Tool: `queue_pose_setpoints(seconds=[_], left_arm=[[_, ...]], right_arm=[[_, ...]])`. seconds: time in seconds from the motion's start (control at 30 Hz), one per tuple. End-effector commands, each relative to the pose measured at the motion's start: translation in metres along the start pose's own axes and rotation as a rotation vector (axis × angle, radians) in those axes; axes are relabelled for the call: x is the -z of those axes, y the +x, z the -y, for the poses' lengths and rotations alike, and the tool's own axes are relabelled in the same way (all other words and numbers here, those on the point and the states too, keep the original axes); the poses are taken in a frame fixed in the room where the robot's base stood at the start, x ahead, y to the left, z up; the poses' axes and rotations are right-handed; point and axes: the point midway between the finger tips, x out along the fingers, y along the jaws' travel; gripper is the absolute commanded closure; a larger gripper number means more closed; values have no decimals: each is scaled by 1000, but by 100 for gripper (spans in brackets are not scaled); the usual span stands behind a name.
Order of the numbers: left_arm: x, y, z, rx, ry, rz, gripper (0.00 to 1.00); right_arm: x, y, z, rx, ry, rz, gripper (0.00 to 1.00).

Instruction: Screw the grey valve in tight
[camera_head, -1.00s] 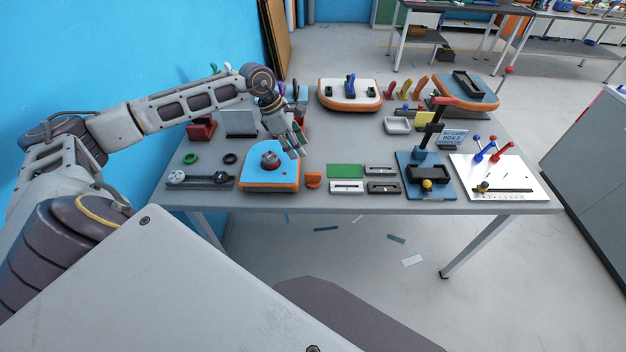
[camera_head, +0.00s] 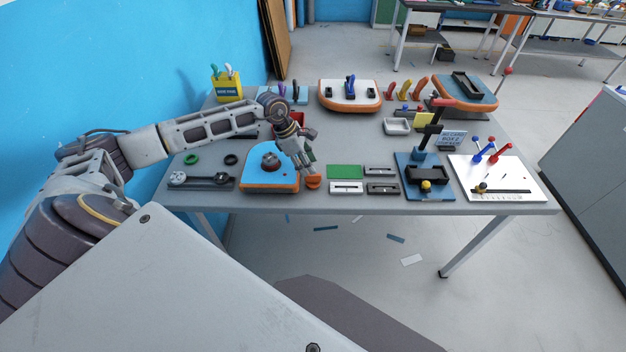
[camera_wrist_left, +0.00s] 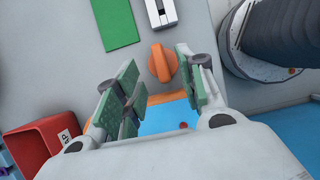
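The grey valve (camera_head: 270,160) sits on top of the blue board with an orange rim (camera_head: 262,181), at the table's front left. How far it is screwed in cannot be told. My left gripper (camera_head: 310,170) is right of the board, above a small orange piece (camera_head: 313,182). In the left wrist view, the open fingers (camera_wrist_left: 158,84) point toward this orange piece (camera_wrist_left: 162,63), with nothing held between them. Part of the blue board (camera_wrist_left: 168,118) shows between the fingers; the valve cannot be made out there. My right gripper is not in view.
A green plate (camera_head: 345,171) and several small blocks (camera_head: 382,187) lie right of the gripper. A red bin (camera_wrist_left: 42,150) is behind it. A wrench-like grey tool (camera_head: 200,180) lies left of the board. A blue stand (camera_head: 425,178) is farther right.

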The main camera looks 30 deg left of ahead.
Motion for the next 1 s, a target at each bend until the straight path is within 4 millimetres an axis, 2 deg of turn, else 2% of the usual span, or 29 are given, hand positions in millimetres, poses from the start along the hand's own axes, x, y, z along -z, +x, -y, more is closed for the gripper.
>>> queue_pose_setpoints(seconds=[0.13, 0.67, 1.0], left_arm=[[0, 9, 0, 1, 0, -1, 61], [0, 14, 0, 1, 0, -1, 61], [3, 44, 0, 2, -1, 0, 61]], right_arm=[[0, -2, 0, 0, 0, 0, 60], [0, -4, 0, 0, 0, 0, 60], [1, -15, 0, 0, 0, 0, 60]])
